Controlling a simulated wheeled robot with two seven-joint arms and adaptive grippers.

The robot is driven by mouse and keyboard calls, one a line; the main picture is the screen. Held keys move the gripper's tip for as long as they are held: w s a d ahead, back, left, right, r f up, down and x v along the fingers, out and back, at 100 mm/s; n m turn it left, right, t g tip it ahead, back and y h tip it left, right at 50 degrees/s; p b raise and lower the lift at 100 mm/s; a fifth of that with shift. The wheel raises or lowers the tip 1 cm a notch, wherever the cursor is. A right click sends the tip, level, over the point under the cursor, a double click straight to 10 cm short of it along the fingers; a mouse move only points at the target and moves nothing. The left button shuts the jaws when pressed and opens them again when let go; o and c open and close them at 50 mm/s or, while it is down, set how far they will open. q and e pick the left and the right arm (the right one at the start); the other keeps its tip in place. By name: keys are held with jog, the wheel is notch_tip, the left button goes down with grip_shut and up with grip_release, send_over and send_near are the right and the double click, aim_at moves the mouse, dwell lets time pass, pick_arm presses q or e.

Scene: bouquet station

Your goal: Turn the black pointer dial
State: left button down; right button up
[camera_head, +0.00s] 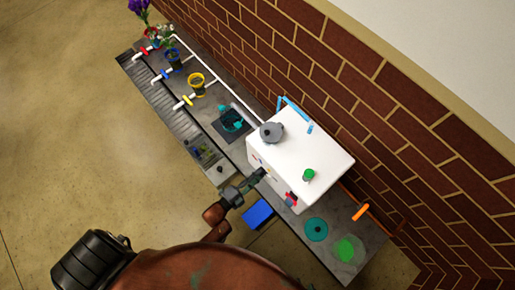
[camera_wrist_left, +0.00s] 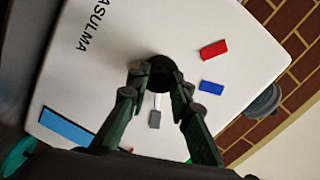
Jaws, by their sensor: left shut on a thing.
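The black dial (camera_wrist_left: 160,72) is round and sits on the front face of a white box (camera_head: 303,148). In the left wrist view the box face (camera_wrist_left: 100,75) carries the letters "ASULMA". My left gripper (camera_head: 263,174) reaches the box front in the head view. In the left wrist view its two fingers (camera_wrist_left: 157,80) are closed on the dial from both sides. The fingers cover the dial's edges, and I cannot make out its pointer. A small grey block on a pale stem (camera_wrist_left: 155,118) shows between the fingers, below the dial. My right gripper is not in view.
Red (camera_wrist_left: 214,50) and blue (camera_wrist_left: 212,87) blocks show on the box face. A grey round knob (camera_head: 271,132) and a green one (camera_head: 308,175) are on the box top. Potted flowers (camera_head: 168,50) and pipes line the counter's far left. A brick wall runs behind.

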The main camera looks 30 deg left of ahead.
pick_arm(q)
jog(key=c, duration=1.7)
grip_release()
jog(key=shift+c, duration=0.2)
jog(key=v, duration=1.2)
